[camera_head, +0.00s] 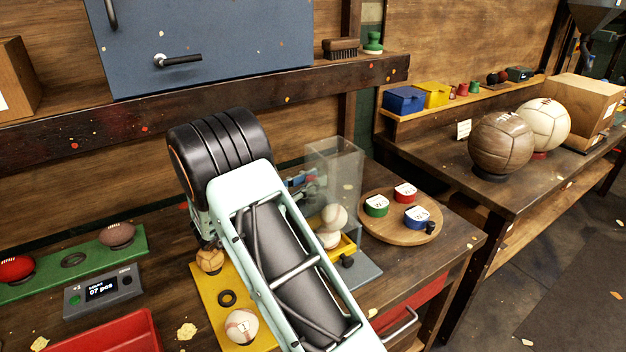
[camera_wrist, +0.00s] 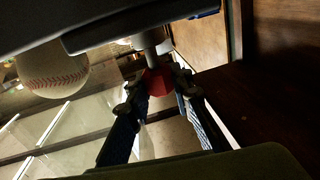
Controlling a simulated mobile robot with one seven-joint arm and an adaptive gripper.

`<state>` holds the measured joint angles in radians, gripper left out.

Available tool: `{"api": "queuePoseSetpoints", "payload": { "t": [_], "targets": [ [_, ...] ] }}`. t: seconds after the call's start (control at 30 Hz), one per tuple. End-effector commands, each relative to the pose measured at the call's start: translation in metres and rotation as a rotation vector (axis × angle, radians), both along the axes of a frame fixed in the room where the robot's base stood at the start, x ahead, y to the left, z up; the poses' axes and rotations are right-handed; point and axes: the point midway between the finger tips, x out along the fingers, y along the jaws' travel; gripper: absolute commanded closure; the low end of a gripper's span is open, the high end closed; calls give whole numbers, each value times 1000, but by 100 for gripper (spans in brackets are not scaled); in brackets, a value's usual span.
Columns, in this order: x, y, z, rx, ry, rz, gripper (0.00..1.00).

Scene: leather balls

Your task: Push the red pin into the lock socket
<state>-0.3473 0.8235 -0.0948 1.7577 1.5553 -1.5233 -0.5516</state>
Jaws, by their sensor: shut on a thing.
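In the wrist view, my gripper (camera_wrist: 158,90) is shut on the red pin (camera_wrist: 159,78), with a blue-padded finger on each side of its red part. A grey metal shaft (camera_wrist: 152,52) runs up from the red part toward a dark body at the top edge. I cannot make out the lock socket or tell how deep the pin sits. In the head view, my arm covers much of the bench; part of my gripper (camera_head: 302,181) shows beside the clear ball case (camera_head: 345,170). The red pin is hidden there.
Baseballs (camera_head: 333,214) sit in the clear case; one baseball (camera_wrist: 53,72) shows in the wrist view. A round wooden tray (camera_head: 375,227) with coloured tins stands to the right. A yellow board (camera_head: 208,294), a counter box (camera_head: 104,291) and a red bin (camera_head: 105,335) lie left.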

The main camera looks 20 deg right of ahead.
Motion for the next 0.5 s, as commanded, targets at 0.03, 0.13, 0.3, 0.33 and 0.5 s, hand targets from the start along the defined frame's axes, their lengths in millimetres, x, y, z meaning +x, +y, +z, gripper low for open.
{"api": "queuePoseSetpoints", "payload": {
  "t": [0.03, 0.13, 0.3, 0.33, 0.5],
  "targets": [
    [-3, 5, -19, 17, 35, 9, 100],
    [-3, 5, -18, 17, 34, 9, 100],
    [-3, 5, -12, 16, 34, 9, 100],
    [-3, 5, -11, 16, 34, 9, 100],
    [-3, 6, -6, 16, 34, 10, 100]
  ]
}}
